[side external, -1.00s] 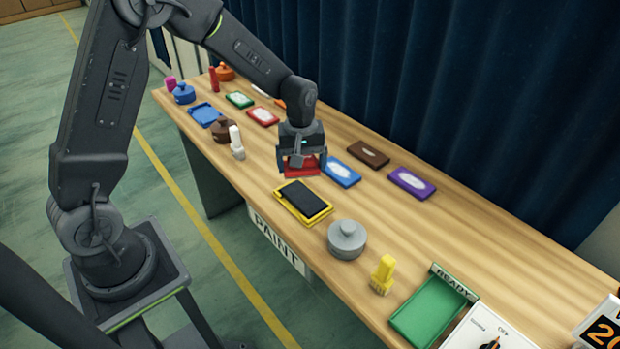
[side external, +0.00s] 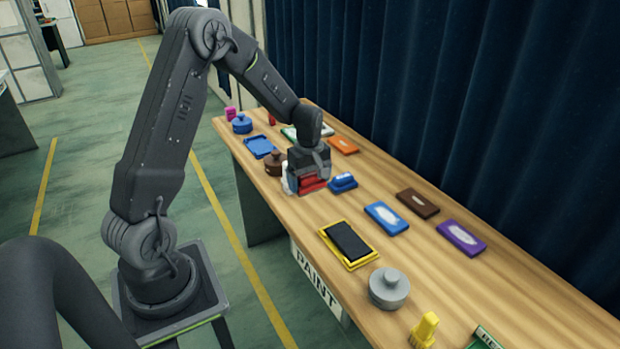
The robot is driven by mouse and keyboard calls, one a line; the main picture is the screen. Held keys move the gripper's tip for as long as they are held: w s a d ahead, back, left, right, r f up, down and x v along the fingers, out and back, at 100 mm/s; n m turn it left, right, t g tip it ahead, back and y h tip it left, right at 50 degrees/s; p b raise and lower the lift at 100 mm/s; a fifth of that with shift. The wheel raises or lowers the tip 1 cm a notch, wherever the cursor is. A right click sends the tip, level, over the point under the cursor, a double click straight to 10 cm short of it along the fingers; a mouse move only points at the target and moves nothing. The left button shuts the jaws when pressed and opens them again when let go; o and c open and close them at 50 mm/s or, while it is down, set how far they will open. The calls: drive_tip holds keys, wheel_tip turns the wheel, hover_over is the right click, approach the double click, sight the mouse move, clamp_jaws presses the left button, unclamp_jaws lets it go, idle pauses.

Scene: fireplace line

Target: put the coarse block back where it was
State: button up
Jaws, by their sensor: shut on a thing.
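My gripper (side external: 309,186) is shut on a red block (side external: 313,184), low over the far half of the wooden table. I cannot tell whether the block touches the table top. No label shows on it, so I cannot read whether it is the coarse one. A small blue block (side external: 343,182) is just right of my gripper.
Right of my gripper lie a blue plate (side external: 386,218), a brown plate (side external: 418,203), a purple plate (side external: 461,238) and a yellow-rimmed tray (side external: 331,258) with a black pad. A grey lidded pot (side external: 389,288) stands nearer. Bare wood (side external: 310,212) shows before my gripper.

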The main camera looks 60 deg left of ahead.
sight(309, 211)
drive_tip(key=shift+f, duration=3.8)
drive_tip(key=shift+f, duration=0.4)
drive_tip(key=o, duration=0.8)
drive_tip(key=shift+o, duration=0.2)
drive_tip(key=shift+r, duration=4)
